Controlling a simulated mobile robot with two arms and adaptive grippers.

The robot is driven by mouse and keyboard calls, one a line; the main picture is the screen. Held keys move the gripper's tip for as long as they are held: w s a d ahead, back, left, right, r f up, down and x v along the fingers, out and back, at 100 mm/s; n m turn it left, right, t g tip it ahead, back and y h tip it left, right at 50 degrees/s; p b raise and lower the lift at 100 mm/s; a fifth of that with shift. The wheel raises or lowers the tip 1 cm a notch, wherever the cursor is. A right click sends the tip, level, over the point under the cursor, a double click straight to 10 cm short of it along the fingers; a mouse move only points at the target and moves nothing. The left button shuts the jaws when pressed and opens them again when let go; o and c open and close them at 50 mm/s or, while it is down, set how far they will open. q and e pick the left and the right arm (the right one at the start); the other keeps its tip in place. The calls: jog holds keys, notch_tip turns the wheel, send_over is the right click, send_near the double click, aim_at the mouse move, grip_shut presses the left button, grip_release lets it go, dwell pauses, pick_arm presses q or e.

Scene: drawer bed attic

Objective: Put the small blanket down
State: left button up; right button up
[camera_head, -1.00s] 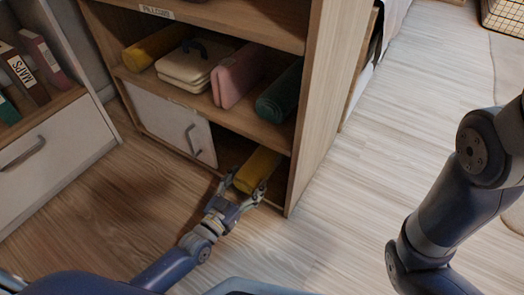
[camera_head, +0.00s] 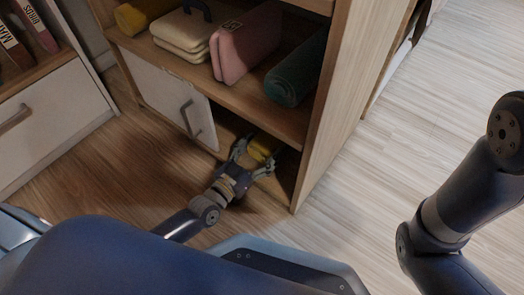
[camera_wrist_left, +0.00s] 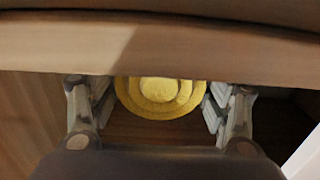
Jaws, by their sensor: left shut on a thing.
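A small yellow rolled blanket (camera_head: 260,149) is in the open lower compartment of the wooden cabinet (camera_head: 335,100), mostly hidden behind my gripper and the shelf above. My left gripper (camera_head: 254,158) reaches into this compartment and is shut on the roll. In the left wrist view, the round, coiled end of the yellow blanket (camera_wrist_left: 158,97) shows between the two fingers of my left gripper (camera_wrist_left: 160,108), below the shelf edge. I cannot tell whether the roll touches the compartment floor. My right arm shows at the right, but its gripper is out of view.
The shelf above holds another yellow roll (camera_head: 143,17), a cream case (camera_head: 182,43), a pink bundle (camera_head: 245,42) and a dark green roll (camera_head: 294,72). A white door (camera_head: 165,93) with a handle is left of the compartment. Floor (camera_head: 400,125) to the right is clear.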

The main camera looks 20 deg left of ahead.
pick_arm(q)
jog(key=shift+r, duration=0.1)
jog(key=o, duration=1.2)
jog(key=shift+s, duration=0.1)
jog(key=shift+p+v, duration=3.2)
jog(key=shift+v, duration=2.7)
